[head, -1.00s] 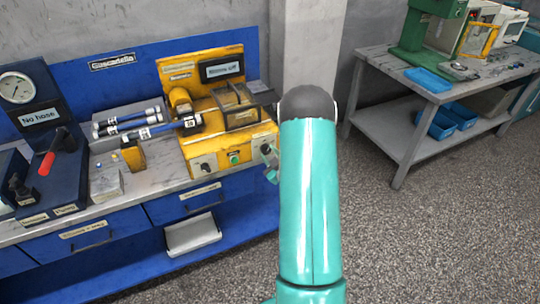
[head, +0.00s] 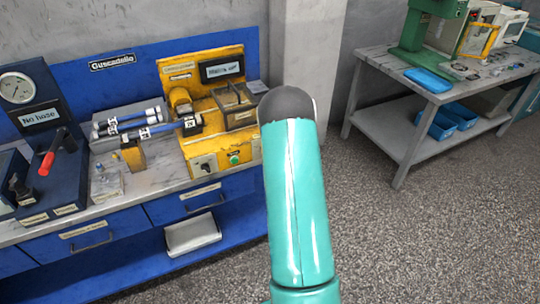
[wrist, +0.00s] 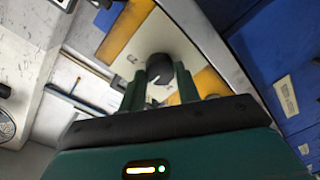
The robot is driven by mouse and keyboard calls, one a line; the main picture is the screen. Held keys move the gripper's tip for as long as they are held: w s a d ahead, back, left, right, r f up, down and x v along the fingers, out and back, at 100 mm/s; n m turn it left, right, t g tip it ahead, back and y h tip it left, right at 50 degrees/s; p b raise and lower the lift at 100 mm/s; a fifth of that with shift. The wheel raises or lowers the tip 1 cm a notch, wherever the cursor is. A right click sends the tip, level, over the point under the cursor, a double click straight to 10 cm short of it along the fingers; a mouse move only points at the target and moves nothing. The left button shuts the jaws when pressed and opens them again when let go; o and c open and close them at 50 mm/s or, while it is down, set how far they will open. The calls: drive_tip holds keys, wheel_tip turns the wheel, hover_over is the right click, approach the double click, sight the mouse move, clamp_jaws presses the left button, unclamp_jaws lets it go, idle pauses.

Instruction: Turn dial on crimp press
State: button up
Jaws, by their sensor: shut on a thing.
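The crimp press (head: 218,143) is the yellow machine at the right end of the blue bench in the head view. Its display (head: 222,69) stands on the yellow back panel. One black knob (head: 204,167) and a green button (head: 234,159) show on its front; the right part of that front is hidden behind my arm. In the wrist view, a round black dial (wrist: 159,68) with a white pointer mark sits on a pale plate. My gripper (wrist: 160,78) has a finger on each side of this dial and is shut on it. The head view hides my gripper behind my arm.
A gauge panel (head: 37,112) and a red-handled lever (head: 47,163) stand further left. A grey table (head: 387,106) with a green machine (head: 428,35) is at the right. The floor between is clear.

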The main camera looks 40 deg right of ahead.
drive_tip(key=o, duration=1)
drive_tip(key=shift+c, duration=0.2)
drive_tip(key=shift+s, duration=0.1)
drive_tip(key=v, duration=1.3)
drive_tip(key=shift+s, duration=0.3)
